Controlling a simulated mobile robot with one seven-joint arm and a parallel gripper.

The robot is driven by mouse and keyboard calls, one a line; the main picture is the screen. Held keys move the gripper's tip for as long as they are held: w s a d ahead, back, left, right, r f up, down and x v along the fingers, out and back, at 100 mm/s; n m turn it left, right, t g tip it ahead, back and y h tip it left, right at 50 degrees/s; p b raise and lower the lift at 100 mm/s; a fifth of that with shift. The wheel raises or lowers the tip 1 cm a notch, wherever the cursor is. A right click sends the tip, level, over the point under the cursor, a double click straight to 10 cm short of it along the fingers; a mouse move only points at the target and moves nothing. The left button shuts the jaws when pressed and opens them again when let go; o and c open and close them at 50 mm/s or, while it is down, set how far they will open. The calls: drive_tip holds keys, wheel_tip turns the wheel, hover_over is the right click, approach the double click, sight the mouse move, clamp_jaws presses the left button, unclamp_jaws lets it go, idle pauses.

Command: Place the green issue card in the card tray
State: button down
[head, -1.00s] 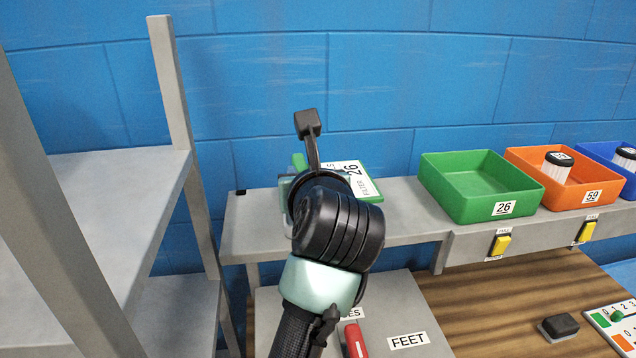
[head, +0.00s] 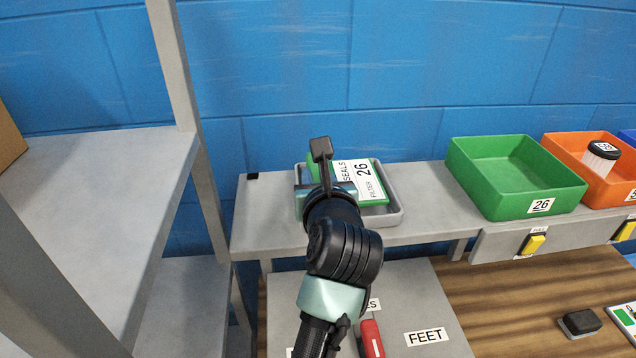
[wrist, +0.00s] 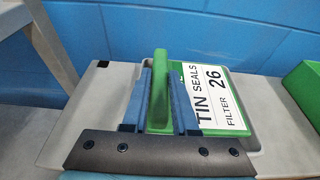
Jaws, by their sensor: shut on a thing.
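The green issue card (head: 373,187) has a white label reading "SEALS", "26" and "FILTER". It also shows in the wrist view (wrist: 222,118), where "TIN" is readable. My gripper (wrist: 158,95) is shut on the card's raised green grip, with a blue finger on each side. The grey card tray (head: 388,218) is on the left part of the shelf. The card appears within the tray's rim, roughly flat. My wrist hides the card's left part in the head view, and I cannot tell whether its underside touches the tray floor.
A green bin (head: 515,185) marked 26 stands right of the tray, with an orange bin (head: 590,170) beyond it. A grey rack post (head: 185,100) rises at the left. The blue wall (head: 420,70) is close behind. Bare shelf (head: 425,205) lies between tray and green bin.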

drive_tip(key=shift+f, duration=1.2)
drive_tip(key=shift+f, duration=0.15)
drive_tip(key=c, duration=1)
unclamp_jaws()
drive_tip(key=shift+s, duration=0.1)
drive_tip(key=b+v, duration=0.2)
drive_tip(key=v, duration=1)
drive_tip(key=shift+b, duration=0.4)
